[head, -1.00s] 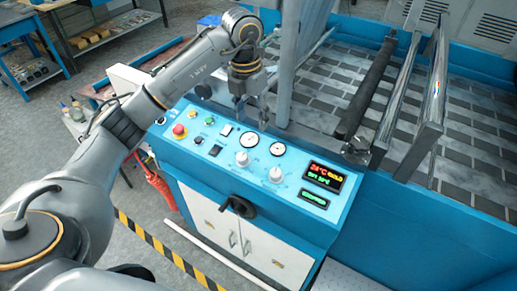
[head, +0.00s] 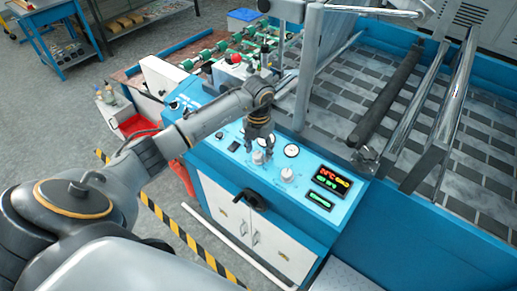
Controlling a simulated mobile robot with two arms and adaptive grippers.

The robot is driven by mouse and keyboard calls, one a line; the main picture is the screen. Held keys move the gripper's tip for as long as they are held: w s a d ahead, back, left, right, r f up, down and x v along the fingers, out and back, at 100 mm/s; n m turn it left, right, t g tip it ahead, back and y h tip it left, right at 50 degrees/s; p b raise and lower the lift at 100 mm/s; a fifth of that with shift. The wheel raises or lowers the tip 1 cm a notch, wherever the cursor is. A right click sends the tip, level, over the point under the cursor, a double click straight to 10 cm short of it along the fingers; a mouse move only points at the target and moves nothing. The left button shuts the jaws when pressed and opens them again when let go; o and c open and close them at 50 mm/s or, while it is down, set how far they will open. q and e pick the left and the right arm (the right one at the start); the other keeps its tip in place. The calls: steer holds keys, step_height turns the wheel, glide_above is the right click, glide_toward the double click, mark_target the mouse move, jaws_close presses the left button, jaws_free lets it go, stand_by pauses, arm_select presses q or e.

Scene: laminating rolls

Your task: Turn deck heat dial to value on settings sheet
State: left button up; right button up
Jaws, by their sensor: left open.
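The blue control panel (head: 314,216) carries two white dials with pointer knobs, a left dial (head: 258,158) and a right dial (head: 287,174). Their labels are too small to read, so I cannot tell which is the deck heat dial. My left gripper (head: 261,150) points down at the left dial with its fingers open. The fingers cover part of that dial; I cannot tell whether they touch it. A display (head: 331,180) with red, yellow and green digits sits to the right of the dials. I cannot make out a settings sheet. My right gripper is not in view.
A black crank handle (head: 248,199) sticks out of the panel's front. A metal upright (head: 306,75) and rollers (head: 390,90) stand close behind. A red emergency button (head: 235,58) is farther back.

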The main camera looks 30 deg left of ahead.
arm_select(q)
steer(key=shift+a+f, duration=0.1)
steer(key=shift+f, duration=0.65)
jaws_close()
steer(key=shift+f+m+b, duration=0.1)
steer(key=shift+m+b, duration=0.8)
steer(key=shift+b, duration=0.15)
steer(key=m+y+b, duration=0.1)
steer(key=m+b, duration=0.1)
steer(key=m, duration=0.1)
steer(key=shift+b, duration=0.35)
steer(key=shift+d+m+b, duration=0.2)
steer(key=shift+m+b, duration=0.15)
steer(key=shift+m, duration=0.05)
